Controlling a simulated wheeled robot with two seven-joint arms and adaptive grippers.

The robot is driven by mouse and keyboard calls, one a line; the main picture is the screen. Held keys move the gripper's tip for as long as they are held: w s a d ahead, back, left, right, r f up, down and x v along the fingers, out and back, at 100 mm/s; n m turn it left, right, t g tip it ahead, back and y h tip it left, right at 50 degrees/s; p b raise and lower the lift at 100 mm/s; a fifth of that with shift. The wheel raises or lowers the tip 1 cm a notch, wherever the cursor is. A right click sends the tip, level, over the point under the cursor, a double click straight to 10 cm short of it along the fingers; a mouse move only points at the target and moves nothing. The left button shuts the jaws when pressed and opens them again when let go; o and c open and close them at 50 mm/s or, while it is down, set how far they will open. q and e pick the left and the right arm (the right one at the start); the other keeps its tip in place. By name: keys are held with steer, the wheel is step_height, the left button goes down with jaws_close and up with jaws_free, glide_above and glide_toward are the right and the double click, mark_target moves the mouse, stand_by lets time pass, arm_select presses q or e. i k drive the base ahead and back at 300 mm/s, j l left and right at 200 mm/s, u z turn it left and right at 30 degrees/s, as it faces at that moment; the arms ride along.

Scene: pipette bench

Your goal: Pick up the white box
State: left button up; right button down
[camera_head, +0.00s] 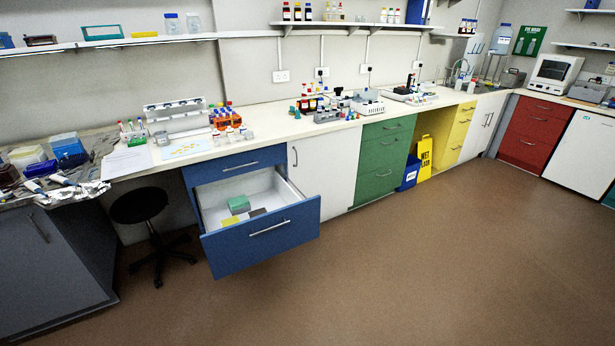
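I cannot pick out a clearly white box with certainty. An off-white, box-like item (27,157) stands on the left bench, beside a blue box (69,151) with a pale top. A white box-shaped device (367,107) stands on the middle of the long counter. The open blue drawer (262,240) holds a green box (239,204), a flat yellow item (230,222) and a small dark item (257,212). Neither of my grippers is in view.
The blue drawer juts out over the brown floor (400,270). A black stool (140,206) stands left of it. Tube racks and bottles crowd the white counter (270,123). A yellow wet-floor sign (424,157) and a blue bin (408,173) stand by the green drawers. The floor in front is clear.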

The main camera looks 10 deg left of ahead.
mark_target(42, 156)
steer(key=u, duration=2.1)
